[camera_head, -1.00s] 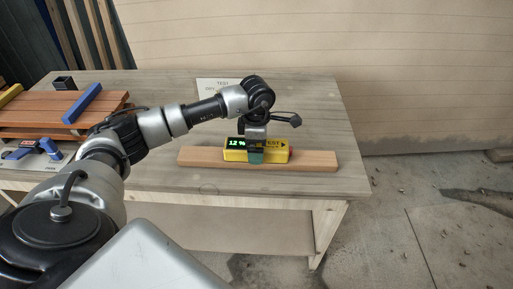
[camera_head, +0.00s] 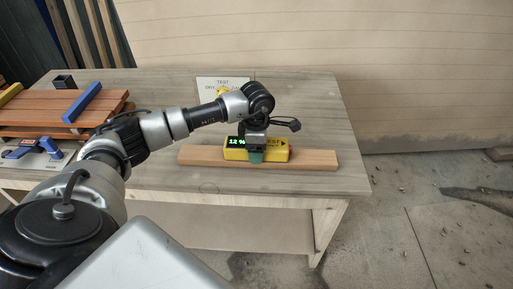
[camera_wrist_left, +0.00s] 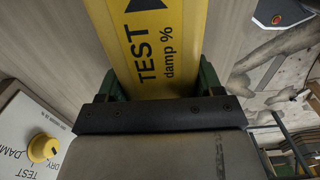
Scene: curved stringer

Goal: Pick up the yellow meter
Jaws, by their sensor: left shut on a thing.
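The yellow meter (camera_head: 276,155) sits at the wooden plank on the table in the head view. Its green display reads about 12 %, and TEST with an arrow shows at its right end. My left gripper (camera_head: 256,156) comes down from above, shut on the meter's middle. In the left wrist view the meter (camera_wrist_left: 155,45), printed "TEST damp %", lies between the green fingers of my left gripper (camera_wrist_left: 155,85). Whether the meter touches the plank cannot be told. My right gripper is not in view.
The plank (camera_head: 200,155) lies along the table's front. A white panel (camera_head: 205,84) with a yellow knob stands behind the arm; the wrist view shows it too (camera_wrist_left: 20,150). Stacked brown boards (camera_head: 40,115) and a blue bar (camera_head: 82,103) are at left. The table's right side (camera_head: 325,105) is clear.

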